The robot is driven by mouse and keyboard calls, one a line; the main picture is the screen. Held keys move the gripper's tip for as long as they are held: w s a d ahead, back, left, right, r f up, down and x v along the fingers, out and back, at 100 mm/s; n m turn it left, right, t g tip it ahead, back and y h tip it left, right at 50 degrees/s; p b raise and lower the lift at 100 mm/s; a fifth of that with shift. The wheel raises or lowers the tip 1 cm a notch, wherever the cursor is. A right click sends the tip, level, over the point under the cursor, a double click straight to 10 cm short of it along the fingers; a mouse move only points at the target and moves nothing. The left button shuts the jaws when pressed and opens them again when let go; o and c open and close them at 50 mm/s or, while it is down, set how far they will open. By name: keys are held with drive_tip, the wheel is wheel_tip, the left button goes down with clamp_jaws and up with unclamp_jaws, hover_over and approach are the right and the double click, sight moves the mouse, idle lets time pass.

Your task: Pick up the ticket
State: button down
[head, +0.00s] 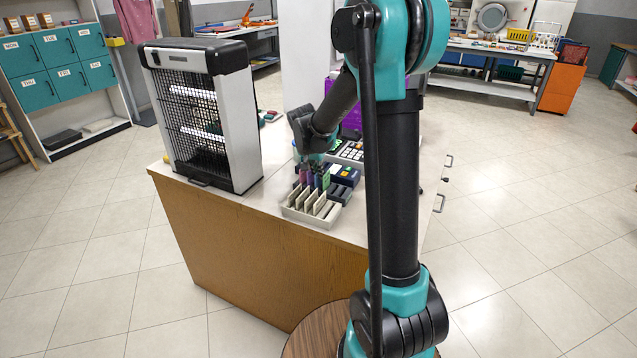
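A pale slotted rack (325,220) stands on the counter, with beige upright dividers in it. Narrow upright purple and green pieces (321,180) stand toward its back; they look like tickets, but they are too small to tell which one is the ticket. My gripper (313,157) is above and just behind these pieces, pointing down. Its fingertips are small and dark, so I cannot tell whether they are apart, shut or touching a piece.
A tall grey bug-zapper-like cage unit (205,115) stands on the counter left of the rack. A keypad device (350,152) and dark blue items (345,174) sit close behind and right of the rack. The counter's front edge (235,205) is clear. A round wooden top (308,335) is in front.

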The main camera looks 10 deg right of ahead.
idle(0.4)
wheel_tip(320, 180, up, 20)
idle(0.6)
idle(0.3)
